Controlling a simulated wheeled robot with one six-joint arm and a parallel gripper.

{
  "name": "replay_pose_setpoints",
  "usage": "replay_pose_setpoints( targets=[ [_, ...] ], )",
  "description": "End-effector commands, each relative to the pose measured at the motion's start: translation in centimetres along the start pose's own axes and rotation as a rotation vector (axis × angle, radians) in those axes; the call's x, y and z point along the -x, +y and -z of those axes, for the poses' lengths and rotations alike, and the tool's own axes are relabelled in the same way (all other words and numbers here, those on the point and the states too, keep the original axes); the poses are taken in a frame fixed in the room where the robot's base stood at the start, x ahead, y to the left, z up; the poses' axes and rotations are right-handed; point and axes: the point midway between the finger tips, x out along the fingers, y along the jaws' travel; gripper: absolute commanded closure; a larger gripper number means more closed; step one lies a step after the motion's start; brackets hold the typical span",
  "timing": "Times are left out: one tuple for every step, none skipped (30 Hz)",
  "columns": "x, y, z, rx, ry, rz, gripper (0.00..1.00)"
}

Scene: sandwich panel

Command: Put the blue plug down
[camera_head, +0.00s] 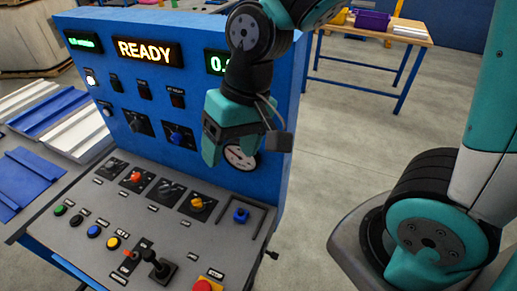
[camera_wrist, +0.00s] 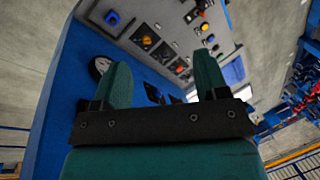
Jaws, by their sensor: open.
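The blue plug (camera_head: 240,215) sits on the right end of the console's sloping desk, inside a dark U-shaped bracket (camera_head: 258,222). It also shows at the top left of the wrist view (camera_wrist: 112,18), beyond my left-hand finger. My gripper (camera_head: 222,150) hangs above the desk in front of the upright panel, partly covering a round gauge (camera_head: 241,158). It is apart from the plug, higher up and away from it. In the wrist view my gripper (camera_wrist: 164,82) has its two teal fingers wide apart with nothing between them.
The desk carries a black joystick (camera_head: 158,266), a red button (camera_head: 203,286), an orange knob (camera_head: 198,204) and several other knobs and buttons. The blue upright panel (camera_head: 190,50) shows READY.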

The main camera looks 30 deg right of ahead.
Motion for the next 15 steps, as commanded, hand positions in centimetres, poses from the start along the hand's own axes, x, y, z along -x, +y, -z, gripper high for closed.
replay_pose_setpoints(
  targets=[
    [1.7,-0.7,-1.7,0.101,0.013,0.017,0.33],
    [2.4,-1.1,-2.7,0.162,0.013,0.025,0.33],
    [3.2,-1.5,-3.8,0.237,0.015,0.034,0.33],
    [3.7,-1.7,-4.7,0.286,0.016,0.039,0.33],
    [4.2,-1.9,-5.4,0.331,0.017,0.044,0.33],
    [4.6,-2.0,-6.2,0.381,0.018,0.049,0.33],
    [4.9,-2.1,-6.7,0.412,0.018,0.05,0.33],
    [5.1,-2.2,-7.1,0.438,0.02,0.053,0.33],
    [5.2,-2.3,-7.5,0.464,0.02,0.055,0.33],
    [5.3,-2.4,-7.7,0.477,0.02,0.056,0.33],
    [5.4,-2.4,-7.9,0.486,0.019,0.056,0.33],
    [5.4,-2.4,-8.0,0.493,0.018,0.056,0.33],
    [5.4,-2.4,-8.0,0.495,0.018,0.057,0.33],
    [5.4,-2.4,-8.0,0.496,0.018,0.057,0.33],
    [5.4,-2.4,-8.0,0.495,0.018,0.057,0.33]
  ],
)
